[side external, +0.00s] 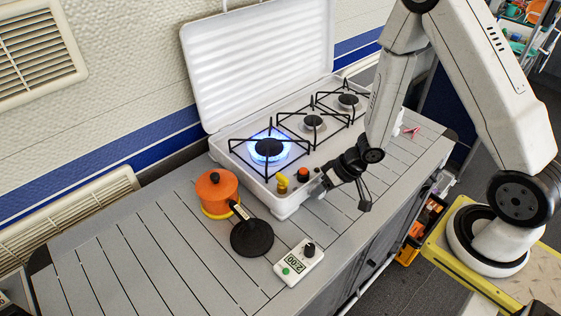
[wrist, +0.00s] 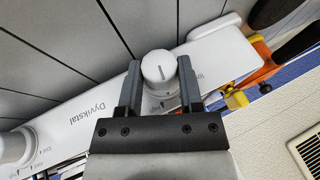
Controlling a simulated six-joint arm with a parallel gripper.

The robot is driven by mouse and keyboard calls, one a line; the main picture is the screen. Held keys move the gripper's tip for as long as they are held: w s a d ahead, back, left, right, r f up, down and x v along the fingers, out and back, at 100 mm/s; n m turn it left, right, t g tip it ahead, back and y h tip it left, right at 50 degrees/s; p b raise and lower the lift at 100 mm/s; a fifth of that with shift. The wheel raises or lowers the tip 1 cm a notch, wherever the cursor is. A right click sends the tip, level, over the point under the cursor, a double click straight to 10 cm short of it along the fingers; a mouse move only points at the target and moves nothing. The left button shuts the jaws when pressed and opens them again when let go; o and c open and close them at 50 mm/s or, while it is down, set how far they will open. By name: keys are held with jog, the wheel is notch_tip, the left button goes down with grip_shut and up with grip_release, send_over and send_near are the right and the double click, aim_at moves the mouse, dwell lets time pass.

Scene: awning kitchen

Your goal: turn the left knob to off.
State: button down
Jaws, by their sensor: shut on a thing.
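The white camping stove (side external: 270,196) stands on the counter with its lid up. Its left burner (side external: 268,148) burns with a blue flame. My gripper (side external: 325,183) is at the stove's front face. In the wrist view my gripper (wrist: 159,63) has one finger on each side of the white left knob (wrist: 157,71) and is shut on it. A dark line marks the knob's top; the dial marks around it are partly hidden by the fingers. Another white knob (wrist: 14,148) shows at the left edge of the wrist view. In the side view my gripper hides the held knob.
An orange pot (side external: 216,190), a black pan (side external: 252,239) and a white timer reading 2:00 (side external: 299,262) are left and in front. The counter's far left is clear.

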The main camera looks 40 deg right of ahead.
jog(key=shift+d+y, duration=0.1)
jog(key=shift+y, duration=0.2)
jog(key=y, duration=0.1)
jog(key=m+y, duration=0.1)
jog(key=y, duration=0.2)
jog(key=shift+d+f+y, duration=0.25)
jog(key=shift+f+y, duration=0.05)
jog(key=shift+y, duration=0.1)
jog(key=y, duration=0.2)
jog(key=m+t+y, duration=0.1)
jog(key=m+y, duration=0.1)
jog(key=y, duration=0.1)
jog(key=shift+f+t+y, duration=0.25)
jog(key=shift+t+y, duration=0.05)
jog(key=shift+t, duration=0.1)
jog(key=shift+c, duration=1.2)
grip_release()
